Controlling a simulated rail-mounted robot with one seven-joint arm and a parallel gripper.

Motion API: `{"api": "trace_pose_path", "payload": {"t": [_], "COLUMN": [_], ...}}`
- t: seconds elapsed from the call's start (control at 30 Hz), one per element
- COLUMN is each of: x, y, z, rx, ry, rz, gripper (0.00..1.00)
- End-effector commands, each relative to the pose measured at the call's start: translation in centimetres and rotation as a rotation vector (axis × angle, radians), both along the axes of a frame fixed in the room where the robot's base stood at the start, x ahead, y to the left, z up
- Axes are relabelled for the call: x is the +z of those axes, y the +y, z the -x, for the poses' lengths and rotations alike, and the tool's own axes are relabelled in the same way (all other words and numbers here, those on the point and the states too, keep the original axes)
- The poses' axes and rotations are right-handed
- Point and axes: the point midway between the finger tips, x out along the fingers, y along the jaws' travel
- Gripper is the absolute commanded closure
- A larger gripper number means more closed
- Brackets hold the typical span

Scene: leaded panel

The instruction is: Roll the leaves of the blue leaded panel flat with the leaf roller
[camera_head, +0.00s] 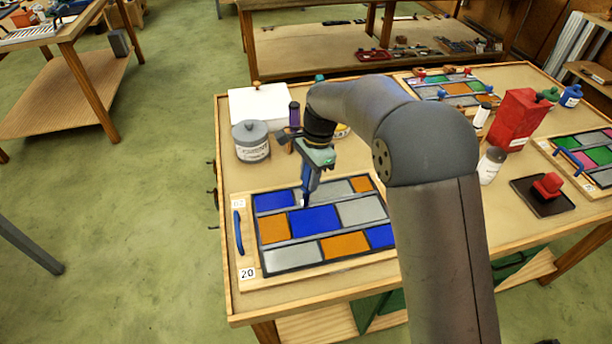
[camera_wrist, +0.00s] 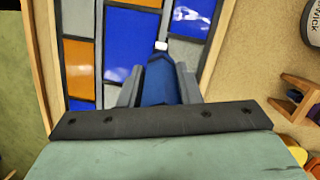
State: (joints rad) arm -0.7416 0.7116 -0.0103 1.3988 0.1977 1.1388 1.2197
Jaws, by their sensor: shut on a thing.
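The blue leaded panel (camera_head: 315,218) lies on a wooden board (camera_head: 262,284) marked 20, at the front left of the table. It has blue, orange and grey panes between dark leads. My gripper (camera_head: 311,178) is over the panel's far edge, shut on a blue-handled tool with a small white tip, which looks like the leaf roller (camera_wrist: 160,82). The tool points down, its tip (camera_wrist: 161,46) over or on the far part of the panel. I cannot tell whether it touches. The panel also shows in the wrist view (camera_wrist: 123,35).
A grey lidded tub (camera_head: 251,141) and a white box (camera_head: 260,105) stand behind the panel. A red container (camera_head: 516,120), a white bottle (camera_head: 491,166) and a dark tray (camera_head: 541,203) are at the right. Other panels lie at the back (camera_head: 455,88) and right (camera_head: 590,155).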

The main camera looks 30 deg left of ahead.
Motion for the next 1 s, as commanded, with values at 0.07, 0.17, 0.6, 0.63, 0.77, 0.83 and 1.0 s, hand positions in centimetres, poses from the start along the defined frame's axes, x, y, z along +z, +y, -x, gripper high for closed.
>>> {"api": "trace_pose_path", "payload": {"t": [0.07,0.17,0.6,0.63,0.77,0.83,1.0], "x": [-0.1,-0.1,-0.1,-0.1,-0.1,-0.1,-0.1], "y": [-0.4,-0.7,-0.9,-1.0,-1.4,-1.7,-2.1], "z": [-0.3,-0.5,-0.7,-0.8,-1.2,-1.5,-1.8], "rx": [0.0,-0.001,-0.002,-0.002,-0.002,-0.002,-0.001], "ry": [0.001,0.001,0.001,0.001,0.0,0.0,0.0], "rz": [0.003,0.003,0.002,0.002,0.003,0.003,0.002], "gripper": [0.92,0.92,0.92,0.92,0.92,0.92,0.92]}}
